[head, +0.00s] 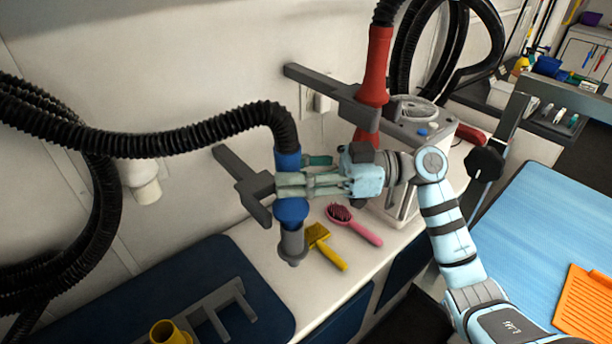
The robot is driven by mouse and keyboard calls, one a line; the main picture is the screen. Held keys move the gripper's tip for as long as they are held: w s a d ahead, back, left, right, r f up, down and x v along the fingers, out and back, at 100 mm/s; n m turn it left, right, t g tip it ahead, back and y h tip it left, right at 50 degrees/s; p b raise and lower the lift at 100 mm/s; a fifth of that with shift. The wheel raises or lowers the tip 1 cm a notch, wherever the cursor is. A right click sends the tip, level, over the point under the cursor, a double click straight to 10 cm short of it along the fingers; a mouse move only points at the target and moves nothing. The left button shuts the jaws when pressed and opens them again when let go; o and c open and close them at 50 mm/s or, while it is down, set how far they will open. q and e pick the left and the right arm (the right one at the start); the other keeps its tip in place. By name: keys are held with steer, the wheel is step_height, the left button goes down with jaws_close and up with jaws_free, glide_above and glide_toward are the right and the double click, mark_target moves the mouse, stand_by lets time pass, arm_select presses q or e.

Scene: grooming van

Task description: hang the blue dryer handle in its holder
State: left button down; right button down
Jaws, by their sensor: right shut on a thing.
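The blue dryer handle (291,210) hangs upright, with a grey nozzle at its lower end and a black ribbed hose (190,140) at its top. My right gripper (290,185) is shut around its middle, reaching in from the right. A grey forked holder (233,168) juts from the wall just left of the handle. The handle is close to the fork's open end; the fingers cover part of this spot, and I cannot tell whether it touches the fork. My left gripper is out of view.
A red dryer handle (374,68) sits in another grey holder (318,82). Below lie a pink brush (361,231) and a yellow brush (329,250) on the white counter (315,290). Another grey bracket (235,298) and a yellow nozzle (165,332) are at lower left. A white machine (440,135) stands right.

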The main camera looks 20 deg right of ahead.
steer(key=w+a+b, duration=0.2)
steer(key=w+b, duration=0.1)
steer(key=w, duration=0.3)
steer(key=shift+w+a+b, duration=0.25)
steer(key=shift+a+b, duration=0.05)
steer(key=shift+d+r, duration=0.1)
steer(key=shift+r, duration=0.05)
stand_by(0.5)
steer(key=shift+b, duration=0.3)
steer(key=shift+f+b, duration=0.7)
steer(key=shift+c, duration=2.2)
jaws_free()
steer(key=shift+s, duration=0.1)
